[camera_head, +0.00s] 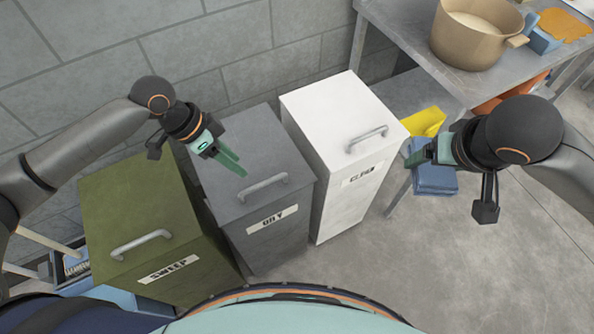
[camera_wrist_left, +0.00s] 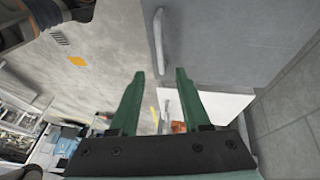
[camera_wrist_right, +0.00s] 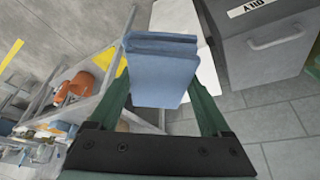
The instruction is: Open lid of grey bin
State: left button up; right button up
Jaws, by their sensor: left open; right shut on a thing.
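The grey bin (camera_head: 262,232) labelled OILY stands between a green bin and a white bin, with its lid (camera_head: 240,152) closed. A light metal handle (camera_head: 263,187) is on the lid near its front edge; it also shows in the left wrist view (camera_wrist_left: 159,40). My left gripper (camera_head: 240,171) is open and empty above the lid, a little behind the handle. My right gripper (camera_head: 418,158) is shut on a folded blue cloth (camera_head: 434,180), held to the right of the white bin. The cloth also shows between the fingers in the right wrist view (camera_wrist_right: 163,75).
The green bin (camera_head: 140,215) labelled SWEEP stands left, and the white bin (camera_head: 335,105), its label partly readable, stands right. A metal table (camera_head: 400,25) with a tan pot (camera_head: 470,40) is at the upper right. A yellow object (camera_head: 425,121) is near my right gripper.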

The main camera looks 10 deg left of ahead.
pick_arm(q)
send_over(257, 179)
jog(key=s+d, duration=0.1)
jog(key=s, duration=0.3)
jog(key=f, duration=0.8)
jog(key=shift+w+d+f, duration=0.15)
jog(key=shift+w+f, duration=0.05)
jog(key=shift+w, duration=0.05)
jog(key=shift+c, duration=0.3)
grip_shut()
